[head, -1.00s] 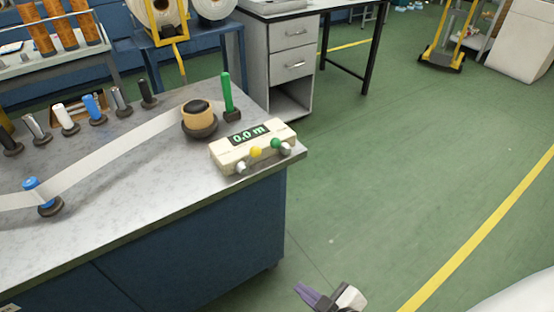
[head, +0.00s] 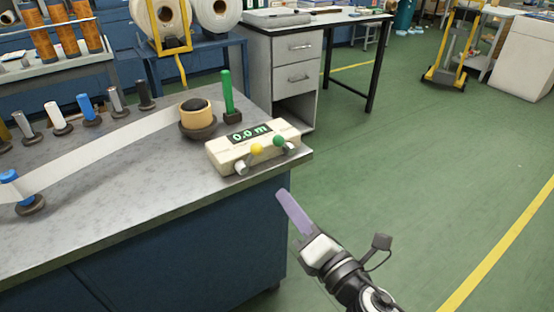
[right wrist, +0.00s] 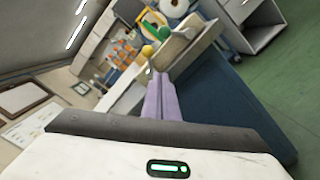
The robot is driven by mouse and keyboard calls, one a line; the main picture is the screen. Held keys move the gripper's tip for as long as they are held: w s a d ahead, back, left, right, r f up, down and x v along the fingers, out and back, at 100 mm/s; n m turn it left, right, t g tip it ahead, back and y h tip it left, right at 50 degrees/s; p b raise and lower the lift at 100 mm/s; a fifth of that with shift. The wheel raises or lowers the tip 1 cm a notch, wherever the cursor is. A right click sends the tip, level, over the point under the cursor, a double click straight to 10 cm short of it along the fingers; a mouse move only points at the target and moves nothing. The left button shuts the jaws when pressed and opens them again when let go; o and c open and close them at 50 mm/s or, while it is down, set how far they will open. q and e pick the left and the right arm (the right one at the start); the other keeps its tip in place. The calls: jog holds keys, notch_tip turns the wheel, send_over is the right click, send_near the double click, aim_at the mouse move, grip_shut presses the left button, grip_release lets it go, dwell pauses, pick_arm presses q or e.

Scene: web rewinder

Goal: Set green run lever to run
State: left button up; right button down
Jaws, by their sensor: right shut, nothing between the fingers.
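The green run lever (head: 228,94) stands upright in a dark base at the back right of the bench top, behind the cream counter box (head: 222,154). The box reads 0.0 m and has a yellow knob (head: 257,149) and a green knob (head: 279,140) on its front. My right gripper (head: 283,197) is shut and empty, just off the bench's front right corner, below and in front of the box. In the right wrist view its purple fingers (right wrist: 162,97) are together and point toward the box and its knobs. My left gripper is not in view.
The bench top (head: 130,215) carries a white web running to a tan core (head: 195,112) left of the lever, and several coloured posts at the back left. A grey drawer desk (head: 297,47) stands behind.

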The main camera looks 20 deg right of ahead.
aim_at(284, 145)
jog(key=w, duration=0.6)
jog(key=w+a+p, duration=0.1)
jog(key=w, duration=0.2)
jog(key=shift+w+a+r, duration=0.1)
jog(key=shift+w+r, duration=0.2)
jog(key=d, duration=0.1)
jog(key=w+d+r, duration=0.1)
jog(key=d+r+p, duration=0.1)
jog(key=shift+w, duration=0.3)
jog(key=shift+r+p, duration=0.15)
jog(key=shift+p, duration=0.2)
